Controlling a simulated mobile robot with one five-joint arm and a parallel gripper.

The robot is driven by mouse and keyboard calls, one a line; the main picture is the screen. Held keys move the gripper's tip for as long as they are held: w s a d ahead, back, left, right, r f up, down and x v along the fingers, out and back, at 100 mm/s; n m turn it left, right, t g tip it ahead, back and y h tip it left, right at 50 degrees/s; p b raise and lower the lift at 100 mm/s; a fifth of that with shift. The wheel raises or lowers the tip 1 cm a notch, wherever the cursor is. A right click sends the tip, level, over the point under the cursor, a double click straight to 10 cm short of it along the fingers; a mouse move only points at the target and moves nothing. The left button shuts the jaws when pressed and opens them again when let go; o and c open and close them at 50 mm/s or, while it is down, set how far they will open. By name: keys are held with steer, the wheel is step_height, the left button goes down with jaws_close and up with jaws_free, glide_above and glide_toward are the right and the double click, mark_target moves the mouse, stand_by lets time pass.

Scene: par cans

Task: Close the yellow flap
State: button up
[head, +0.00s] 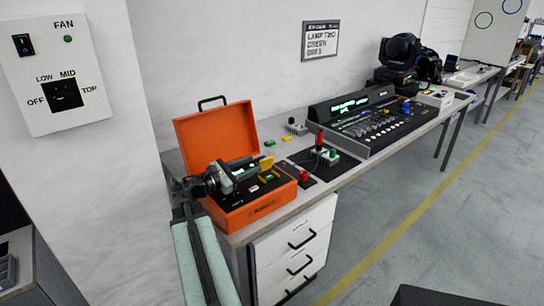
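The yellow flap (266,163) is a small yellow piece that appears raised, standing at the back right of the open orange case (262,212). The case sits on the near end of the long bench, its orange lid (215,138) tipped up behind it. My gripper (256,163) reaches over the case from the left, its tip close to the left side of the flap. I cannot tell whether they touch. The arm and gripper hide much of the case's inside. The finger gap is too small to make out.
A lighting console (370,122) stands farther along the bench. White drawers (295,250) are below. A fan panel (58,75) is on the left wall. Open floor lies to the right.

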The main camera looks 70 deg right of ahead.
steer(key=x, duration=0.9)
steer(key=shift+s+d, duration=0.15)
steer(key=shift+d, duration=0.15)
